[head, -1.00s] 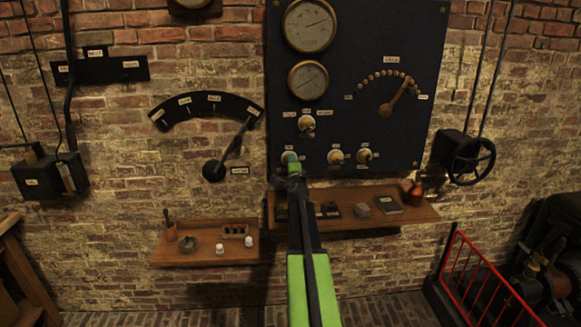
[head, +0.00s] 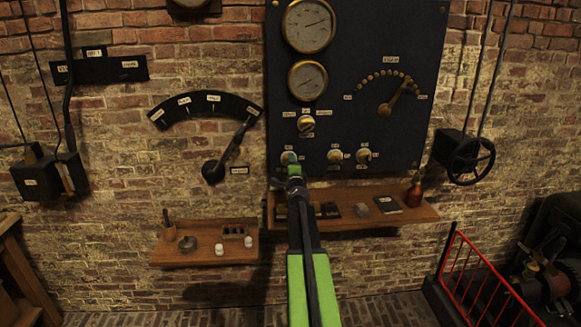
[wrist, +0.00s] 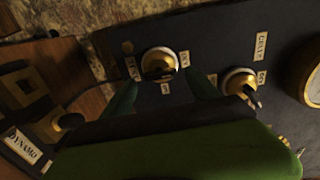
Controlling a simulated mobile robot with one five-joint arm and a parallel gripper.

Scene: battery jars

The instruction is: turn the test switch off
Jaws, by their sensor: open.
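A brass rotary switch (wrist: 160,62) with a dark lever sits between my open green fingers in the wrist view. I cannot tell whether the fingers touch the knob. A second brass switch (wrist: 238,82) is beside it in the wrist view.
Other brass switches, the middle (head: 335,157), right (head: 364,156) and upper one (head: 306,124), are close by. A wooden shelf (head: 345,222) with small items juts out below the panel. A dial lever (head: 225,160) is on the wall to the left.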

